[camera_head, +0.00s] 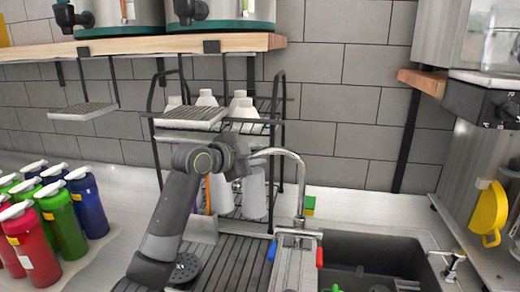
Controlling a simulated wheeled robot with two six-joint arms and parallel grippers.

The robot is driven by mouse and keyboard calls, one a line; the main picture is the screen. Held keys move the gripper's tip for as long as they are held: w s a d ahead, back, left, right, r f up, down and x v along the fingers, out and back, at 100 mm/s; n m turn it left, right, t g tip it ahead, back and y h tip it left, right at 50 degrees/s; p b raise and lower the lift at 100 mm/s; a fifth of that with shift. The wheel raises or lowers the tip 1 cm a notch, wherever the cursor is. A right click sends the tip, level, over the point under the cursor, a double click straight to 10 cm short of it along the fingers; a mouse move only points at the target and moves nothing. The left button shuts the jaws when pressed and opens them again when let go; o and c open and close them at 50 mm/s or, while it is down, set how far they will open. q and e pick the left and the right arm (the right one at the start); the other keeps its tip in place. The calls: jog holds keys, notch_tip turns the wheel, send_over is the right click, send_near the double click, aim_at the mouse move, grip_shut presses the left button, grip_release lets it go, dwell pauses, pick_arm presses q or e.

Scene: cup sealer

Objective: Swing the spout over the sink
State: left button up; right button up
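The faucet has a blue handle on the left and a red handle on the right. The dark sink basin (350,243) lies to the right of the faucet. My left gripper (240,155) is at the spout's free left end, close to it or touching it. The arm hides its fingers, so I cannot tell whether they are open or shut. My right gripper is not clearly in view.
A black wire rack (283,130) with white bottles stands behind my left arm. Several colored pump bottles (62,215) stand at the left. A wooden shelf (130,46) hangs above. A machine with a yellow part (487,213) is at the right.

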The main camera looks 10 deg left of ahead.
pick_arm(q)
jog(key=shift+x, duration=1.15)
grip_shut()
